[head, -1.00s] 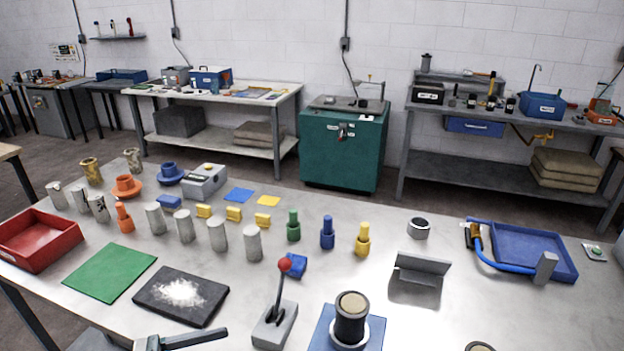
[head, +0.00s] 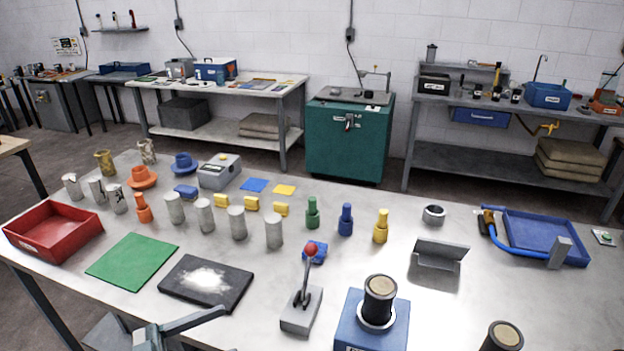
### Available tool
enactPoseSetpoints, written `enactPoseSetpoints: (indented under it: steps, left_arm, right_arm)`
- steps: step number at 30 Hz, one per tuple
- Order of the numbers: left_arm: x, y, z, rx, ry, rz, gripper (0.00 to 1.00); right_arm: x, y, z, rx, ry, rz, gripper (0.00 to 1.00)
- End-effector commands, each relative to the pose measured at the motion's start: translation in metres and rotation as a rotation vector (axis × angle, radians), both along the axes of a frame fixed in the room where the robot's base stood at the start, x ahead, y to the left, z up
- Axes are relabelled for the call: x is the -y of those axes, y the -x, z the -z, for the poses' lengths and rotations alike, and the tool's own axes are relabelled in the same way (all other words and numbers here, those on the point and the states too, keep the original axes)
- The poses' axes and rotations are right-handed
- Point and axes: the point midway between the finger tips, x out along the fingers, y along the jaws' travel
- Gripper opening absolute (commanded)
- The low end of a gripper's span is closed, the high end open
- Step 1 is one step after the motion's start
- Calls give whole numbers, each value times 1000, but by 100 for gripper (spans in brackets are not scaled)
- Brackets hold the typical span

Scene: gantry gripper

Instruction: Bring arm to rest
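Part of my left gripper (head: 180,328) shows at the bottom left edge of the head view. One long grey finger points right, in front of the black mat (head: 178,291); the rest is cut off by the frame, so I cannot tell if it is open or shut. No object shows against the visible finger. My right gripper is not in view.
The metal table (head: 440,320) holds a red tray (head: 55,247), green sheet (head: 131,260), red-knobbed lever (head: 301,310), blue block with dark cylinder (head: 352,325), another dark cylinder (head: 503,337), angled bracket (head: 440,252) and blue tray (head: 535,240). Several grey cylinders stand mid-table.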

Motion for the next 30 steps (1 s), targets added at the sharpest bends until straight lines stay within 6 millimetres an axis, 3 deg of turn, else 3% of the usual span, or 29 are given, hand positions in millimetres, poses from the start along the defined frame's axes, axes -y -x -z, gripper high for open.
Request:
enactPoseSetpoints:
  steps: [11,17,23,30]
  left_arm:
    - [-13,-27,-26,85,116,-293,68]
    - [-43,-46,-29,80,156,-602,68]
    - [-81,-50,-1,-30,106,-909,68]
    - [-111,-22,64,-283,-73,-1167,68]
  right_arm:
    - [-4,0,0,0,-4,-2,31]
    - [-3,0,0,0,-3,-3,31]
    - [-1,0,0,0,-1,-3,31]
    - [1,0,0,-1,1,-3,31]
